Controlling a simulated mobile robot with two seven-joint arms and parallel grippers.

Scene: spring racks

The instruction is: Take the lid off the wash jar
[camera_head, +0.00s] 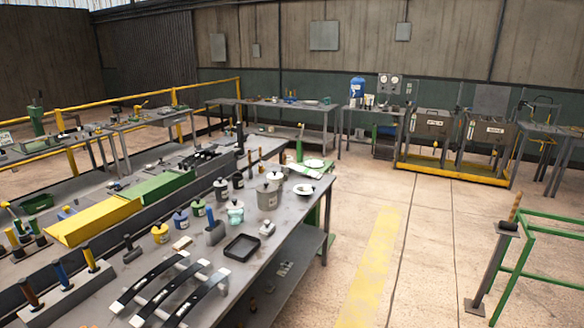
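Several lidded jars stand on the long grey workbench (293,226) in the head view. The largest is a grey jar (267,199) with a pale label, near the bench's right edge, and its top looks covered. Smaller ones are a yellow jar (160,234), a blue jar (181,222), a green jar (198,208) and a grey jar (221,189). Their labels are too small to read, so I cannot tell for sure which is the wash jar. Neither of my grippers is in view.
A black tray (241,248), curved leaf springs (147,282) and a white dish (304,189) share the bench. A yellow panel (95,221) and a green panel (157,188) lie behind. A green frame (520,250) stands right. The floor between has free room.

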